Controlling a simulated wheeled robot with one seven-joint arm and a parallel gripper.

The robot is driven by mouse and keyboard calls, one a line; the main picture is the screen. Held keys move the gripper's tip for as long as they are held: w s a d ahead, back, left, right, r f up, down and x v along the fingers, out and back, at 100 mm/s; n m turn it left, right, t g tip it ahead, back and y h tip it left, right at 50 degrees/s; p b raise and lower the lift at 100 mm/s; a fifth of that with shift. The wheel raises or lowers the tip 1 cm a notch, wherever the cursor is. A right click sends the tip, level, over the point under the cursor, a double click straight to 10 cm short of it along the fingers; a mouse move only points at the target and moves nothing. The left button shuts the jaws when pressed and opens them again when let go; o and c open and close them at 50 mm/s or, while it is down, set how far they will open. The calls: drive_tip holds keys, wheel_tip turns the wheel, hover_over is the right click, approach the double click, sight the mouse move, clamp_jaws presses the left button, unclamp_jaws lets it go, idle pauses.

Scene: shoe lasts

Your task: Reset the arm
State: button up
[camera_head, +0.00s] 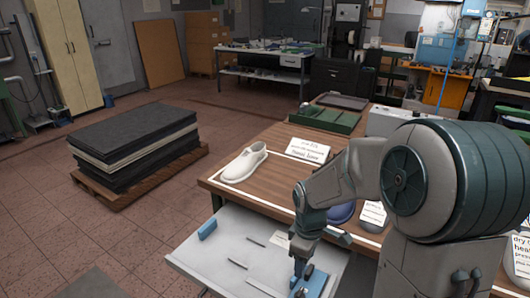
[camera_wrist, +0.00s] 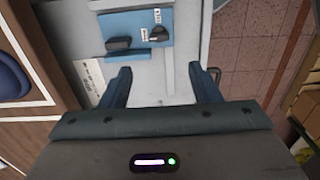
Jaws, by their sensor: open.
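My gripper (camera_head: 301,268) hangs pointing down over the open pale drawer (camera_head: 215,255) at the front of the wooden bench. In the wrist view my gripper (camera_wrist: 160,72) has its two dark blue fingers spread wide with nothing between them. A part of this blue mat shows in the head view (camera_head: 318,286). My forearm and shoulder fill the right of the head view and hide part of the bench.
A white shoe last (camera_head: 244,166) stands on the wooden bench top (camera_head: 276,188), beside a printed card (camera_head: 309,150). A green tray (camera_head: 325,119) is behind. A blue block (camera_head: 207,229) and thin tools lie in the drawer. A pallet of dark sheets (camera_head: 135,140) stands left; the floor between is clear.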

drive_tip(key=s+r+m+t, duration=0.3)
drive_tip(key=s+r+m, duration=0.7)
drive_tip(key=s, duration=0.4)
drive_tip(key=shift+s+r+m, duration=0.3)
drive_tip(key=shift+r+m, duration=0.1)
drive_tip(key=shift+r, duration=0.35)
